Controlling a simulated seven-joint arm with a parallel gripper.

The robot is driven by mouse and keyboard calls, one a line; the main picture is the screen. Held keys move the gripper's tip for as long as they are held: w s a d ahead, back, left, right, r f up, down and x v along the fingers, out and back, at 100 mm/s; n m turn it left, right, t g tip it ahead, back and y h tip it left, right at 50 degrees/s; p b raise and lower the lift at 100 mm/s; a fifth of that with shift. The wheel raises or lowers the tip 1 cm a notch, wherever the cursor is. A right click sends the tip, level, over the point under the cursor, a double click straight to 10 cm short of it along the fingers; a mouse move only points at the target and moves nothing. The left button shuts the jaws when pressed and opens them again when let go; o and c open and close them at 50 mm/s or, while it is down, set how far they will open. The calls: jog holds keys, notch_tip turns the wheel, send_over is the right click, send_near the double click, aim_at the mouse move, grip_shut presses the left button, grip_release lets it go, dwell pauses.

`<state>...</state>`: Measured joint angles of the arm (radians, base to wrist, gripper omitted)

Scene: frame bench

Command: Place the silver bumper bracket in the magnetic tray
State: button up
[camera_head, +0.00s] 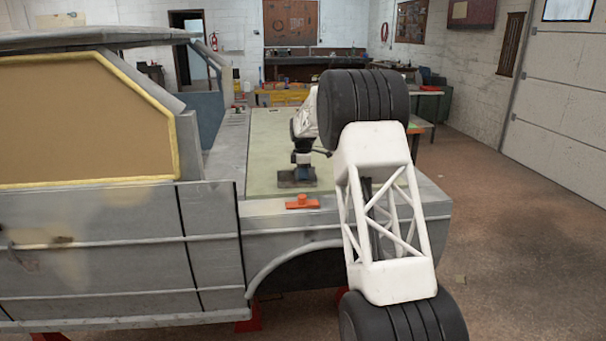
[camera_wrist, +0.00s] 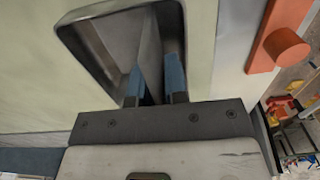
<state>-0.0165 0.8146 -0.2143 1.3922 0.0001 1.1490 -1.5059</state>
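In the wrist view, my gripper (camera_wrist: 154,75) points down with its two blue fingertips close on either side of a grey upright plate, which looks like the silver bumper bracket (camera_wrist: 149,60). The gap between the fingers is narrow; the exact contact is partly hidden. The plate stands inside the outline of a dark-rimmed grey tray (camera_wrist: 85,52), which looks like the magnetic tray. Whether the plate touches the tray floor cannot be told. In the head view, my gripper (camera_head: 302,160) is low over the grey tray (camera_head: 284,181) on the pale green panel; the bracket is not clear there.
An orange clamp-like piece (camera_head: 302,202) sits on the fender edge in front of the tray; it shows at right in the wrist view (camera_wrist: 280,42). The green panel (camera_head: 262,135) is clear behind the tray. The grey vehicle cab (camera_head: 110,120) stands at left.

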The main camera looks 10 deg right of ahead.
jog(key=shift+o, duration=1.4)
jog(key=shift+r, duration=0.15)
notch_tip(320, 180, up, 12)
dwell(0.3)
jog(key=s+d+r+m, duration=0.1)
jog(key=s+r+m, duration=0.25)
jog(key=s, duration=0.85)
jog(key=s+r+m+t, duration=0.15)
jog(key=s+r, duration=0.35)
jog(key=s, duration=0.7)
jog(key=s+d+r+m, duration=0.1)
jog(key=s+r+m, duration=0.3)
jog(key=s, duration=0.8)
jog(key=s+f+m, duration=0.3)
jog(key=s+f, duration=0.1)
jog(key=s, duration=0.9)
jog(key=s+f+m, duration=0.2)
jog(key=s+f, duration=0.2)
jog(key=s, duration=1)
jog(key=s+f+m+t, duration=0.1)
jog(key=s+f+m, duration=0.2)
jog(key=s, duration=1.1)
jog(key=shift+f+m, duration=0.3)
jog(key=shift+f, duration=0.6)
